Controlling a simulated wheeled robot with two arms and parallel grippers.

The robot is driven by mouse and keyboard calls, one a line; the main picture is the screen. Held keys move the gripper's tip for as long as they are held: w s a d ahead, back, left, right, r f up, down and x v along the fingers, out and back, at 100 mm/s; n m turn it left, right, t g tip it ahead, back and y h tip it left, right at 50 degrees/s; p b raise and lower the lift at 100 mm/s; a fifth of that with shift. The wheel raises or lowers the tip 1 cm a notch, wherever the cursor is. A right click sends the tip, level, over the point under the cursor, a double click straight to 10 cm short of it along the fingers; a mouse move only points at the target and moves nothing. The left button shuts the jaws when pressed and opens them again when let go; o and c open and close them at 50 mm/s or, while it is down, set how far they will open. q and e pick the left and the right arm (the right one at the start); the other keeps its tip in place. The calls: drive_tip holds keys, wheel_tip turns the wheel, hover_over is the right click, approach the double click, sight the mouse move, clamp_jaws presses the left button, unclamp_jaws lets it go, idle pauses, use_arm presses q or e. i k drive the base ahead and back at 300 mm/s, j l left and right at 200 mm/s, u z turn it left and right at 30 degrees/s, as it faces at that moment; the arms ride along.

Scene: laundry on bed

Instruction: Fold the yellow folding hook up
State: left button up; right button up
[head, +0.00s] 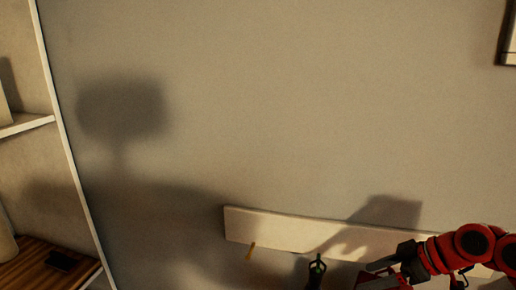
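The yellow folding hook (251,250) is small and sits at the lower edge of a white wall board (290,228), left of the board's middle. It slants downward from the board. My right gripper (362,273) comes in from the lower right, with grey fingers that look spread apart and nothing visible between them. It is to the right of the yellow hook and clear of it. The fingers are partly cut by the bottom edge of the view. My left gripper is not in view.
A small dark object with a green spot (316,270) stands between the hook and my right gripper; I cannot tell what it is. A shelf unit (75,170) stands at the left. A frame (509,45) hangs at the top right. The wall above the board is bare, with shadows.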

sight(247, 258)
drive_tip(key=k, duration=0.85)
